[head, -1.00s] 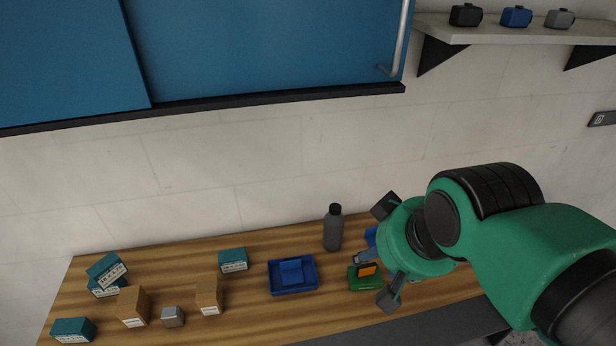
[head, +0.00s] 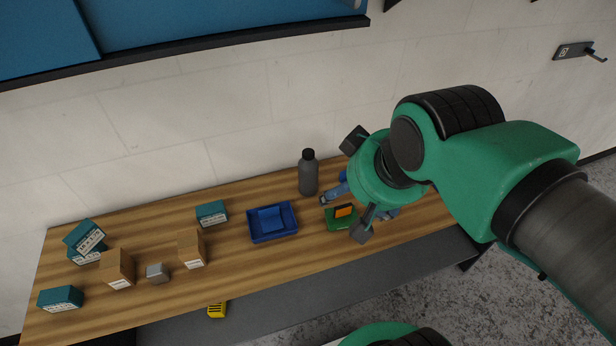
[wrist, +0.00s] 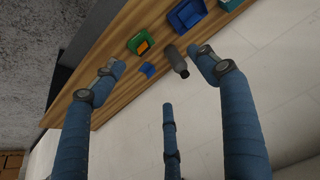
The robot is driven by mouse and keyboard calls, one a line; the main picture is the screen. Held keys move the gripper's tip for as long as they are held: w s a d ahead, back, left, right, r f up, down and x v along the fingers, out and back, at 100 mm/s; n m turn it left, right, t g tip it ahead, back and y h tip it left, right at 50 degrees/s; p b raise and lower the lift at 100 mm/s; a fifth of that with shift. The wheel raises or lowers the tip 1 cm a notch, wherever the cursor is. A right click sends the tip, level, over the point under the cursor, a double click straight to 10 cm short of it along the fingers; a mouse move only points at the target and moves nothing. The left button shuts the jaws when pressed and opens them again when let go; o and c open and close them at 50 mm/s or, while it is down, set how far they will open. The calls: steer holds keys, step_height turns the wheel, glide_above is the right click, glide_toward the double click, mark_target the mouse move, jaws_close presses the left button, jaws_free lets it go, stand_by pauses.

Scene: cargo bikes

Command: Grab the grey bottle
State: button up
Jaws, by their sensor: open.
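The grey bottle (head: 308,175) with a black cap stands upright on the wooden table near the wall, left of my gripper in the head view. My gripper (head: 358,190) is open, with its fingers spread and pointing toward the table. In the wrist view the bottle (wrist: 176,62) lies ahead, between the tips of the spread fingers of my gripper (wrist: 165,85) and beyond them. The bottle is apart from the fingers and nothing is held.
A blue tray (head: 273,237) stands left of the bottle. A green box with an orange item (head: 341,222) and a blue tool (head: 335,192) lie close to my gripper. Teal boxes (head: 212,213) and cardboard boxes (head: 192,250) stand farther left. The wall (head: 250,120) is behind.

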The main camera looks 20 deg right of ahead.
steer(key=shift+w, duration=0.1)
steer(key=n+g+b, duration=0.3)
steer(key=n+g, duration=0.1)
steer(key=n, duration=0.1)
glide_above(309, 161)
steer(key=s+a, duration=0.1)
steer(key=s, duration=0.1)
step_height(309, 161, down, 18)
steer(key=shift+n+g, duration=0.6)
steer(key=shift+g, duration=0.1)
steer(key=w+f, duration=0.1)
steer(key=f, duration=0.1)
steer(key=w+d+f, duration=0.1)
steer(key=f, duration=0.1)
steer(key=w+f, duration=0.1)
steer(key=f, duration=0.2)
steer(key=shift+w+d, duration=0.15)
steer(key=shift+w, duration=0.1)
steer(key=shift+w+d+f, duration=0.1)
steer(key=shift+f, duration=0.35)
steer(key=shift+f, duration=1.25)
